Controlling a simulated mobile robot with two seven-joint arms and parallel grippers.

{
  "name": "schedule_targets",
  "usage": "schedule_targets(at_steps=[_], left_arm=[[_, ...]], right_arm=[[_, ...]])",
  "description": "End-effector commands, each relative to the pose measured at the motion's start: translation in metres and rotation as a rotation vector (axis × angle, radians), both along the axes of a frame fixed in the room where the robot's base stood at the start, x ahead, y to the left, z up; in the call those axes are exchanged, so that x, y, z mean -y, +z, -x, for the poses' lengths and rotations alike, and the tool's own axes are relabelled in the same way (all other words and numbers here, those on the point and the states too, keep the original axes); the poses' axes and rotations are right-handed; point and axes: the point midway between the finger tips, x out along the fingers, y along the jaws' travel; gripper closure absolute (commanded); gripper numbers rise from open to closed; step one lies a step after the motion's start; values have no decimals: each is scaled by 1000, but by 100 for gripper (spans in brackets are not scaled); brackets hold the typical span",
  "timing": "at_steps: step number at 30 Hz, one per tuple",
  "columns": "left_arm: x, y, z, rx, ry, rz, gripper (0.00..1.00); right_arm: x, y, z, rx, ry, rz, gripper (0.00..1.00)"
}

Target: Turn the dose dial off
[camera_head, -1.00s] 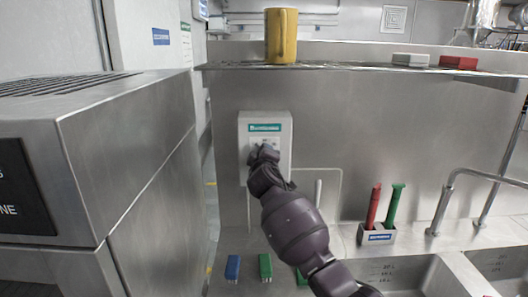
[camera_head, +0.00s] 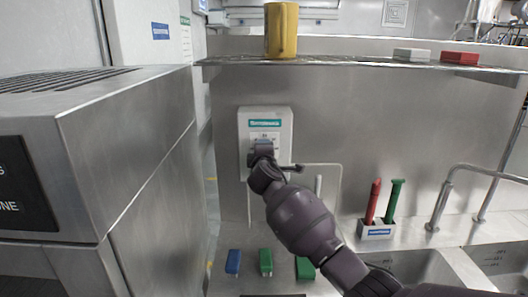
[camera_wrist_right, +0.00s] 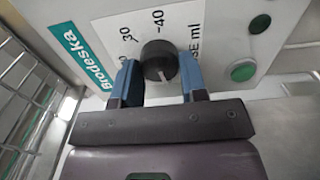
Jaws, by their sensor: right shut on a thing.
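The dose dial (camera_wrist_right: 158,58) is a round black knob with a white pointer line on the white dispenser box (camera_head: 282,122). In the right wrist view the line points down toward my gripper's palm. Printed marks "30", "40" and part of "DOSE ml" show around the dial. My right gripper (camera_wrist_right: 161,80) has its blue fingers on either side of the dial and is shut on it. In the head view this gripper (camera_head: 263,147) covers the dial. My left gripper is in neither view.
Green buttons (camera_wrist_right: 243,70) sit beside the dial on the box. A holder (camera_head: 377,231) with a red and a green tool is at right. A large steel machine (camera_head: 120,150) fills the left.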

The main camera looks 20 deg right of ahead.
Motion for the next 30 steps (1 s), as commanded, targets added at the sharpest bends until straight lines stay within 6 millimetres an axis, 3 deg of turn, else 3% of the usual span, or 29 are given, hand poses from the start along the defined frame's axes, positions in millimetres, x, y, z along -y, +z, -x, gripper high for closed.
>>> schedule_targets(at_steps=[8,9,14,24,30], left_arm=[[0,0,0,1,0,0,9],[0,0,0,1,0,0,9],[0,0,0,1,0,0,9],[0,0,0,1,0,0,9],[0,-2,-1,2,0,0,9]], right_arm=[[0,2,0,2,1,4,84],[0,2,0,2,1,4,59],[0,1,0,1,1,2,35],[-1,0,2,1,0,1,35],[-6,-1,18,2,1,1,35]])
